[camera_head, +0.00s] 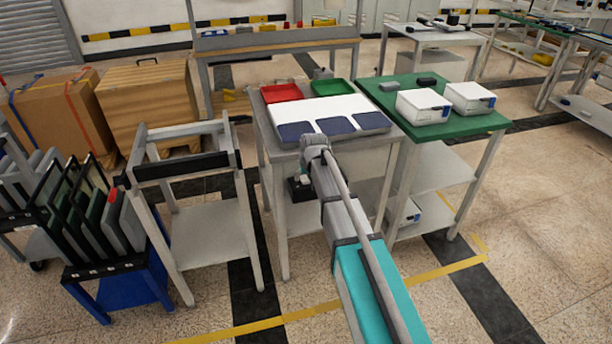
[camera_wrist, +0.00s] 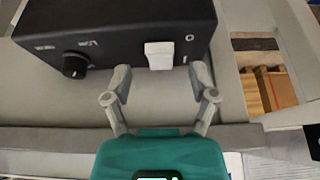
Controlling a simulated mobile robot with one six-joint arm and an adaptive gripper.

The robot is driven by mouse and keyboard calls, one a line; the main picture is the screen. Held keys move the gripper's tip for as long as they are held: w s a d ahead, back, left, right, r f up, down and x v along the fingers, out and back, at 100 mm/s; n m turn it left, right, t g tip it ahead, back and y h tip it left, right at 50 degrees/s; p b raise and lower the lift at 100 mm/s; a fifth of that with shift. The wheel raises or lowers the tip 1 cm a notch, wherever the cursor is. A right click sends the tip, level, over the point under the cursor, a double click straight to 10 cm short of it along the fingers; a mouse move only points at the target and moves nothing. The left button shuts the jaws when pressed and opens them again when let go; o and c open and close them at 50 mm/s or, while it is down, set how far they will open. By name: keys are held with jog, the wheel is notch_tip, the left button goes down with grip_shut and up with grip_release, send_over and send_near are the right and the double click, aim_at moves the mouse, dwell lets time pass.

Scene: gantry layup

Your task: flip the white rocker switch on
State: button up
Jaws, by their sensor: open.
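The white rocker switch (camera_wrist: 159,55) sits on the face of a black control box (camera_wrist: 110,25) in the wrist view. An O mark is above and an I mark below, just right of the switch. I cannot tell which side of it is pressed in. My gripper (camera_wrist: 161,73) is open and empty, its fingertips on either side of the switch's lower end, apart from it in the picture. Whether they touch the box is unclear. In the head view the gripper (camera_head: 300,187) is small and partly hidden by my arm, and I cannot make out the switch there.
A black knob (camera_wrist: 75,65) is left of the switch. In the head view, a grey table (camera_head: 268,150) with red and green trays is beside the arm. A grey stand (camera_head: 215,215) with a black front bar is left. A green-topped table (camera_head: 460,128) holds white boxes.

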jog(key=shift+a+p+v, duration=0.45)
jog(key=shift+p+v, duration=4.35)
jog(key=shift+v, duration=0.65)
jog(key=s+d+r+m+g+p, duration=0.1)
jog(key=s+d+r+p, duration=0.2)
jog(key=s, duration=0.6)
jog(key=s+d+r+g+p, duration=0.2)
jog(key=s+d, duration=0.3)
jog(key=s, duration=0.5)
jog(key=shift+r+m+h+p, duration=0.35)
jog(key=shift+m+h+p, duration=0.05)
jog(key=shift+p, duration=0.5)
jog(key=shift+s+d, duration=0.1)
jog(key=shift+d, duration=0.1)
jog(key=s+d+r+g+p, duration=0.1)
jog(key=s+r+p, duration=0.1)
jog(key=s, duration=0.3)
jog(key=shift+s+d+m, duration=0.25)
jog(key=shift+s+m, duration=0.05)
jog(key=shift+s, duration=0.1)
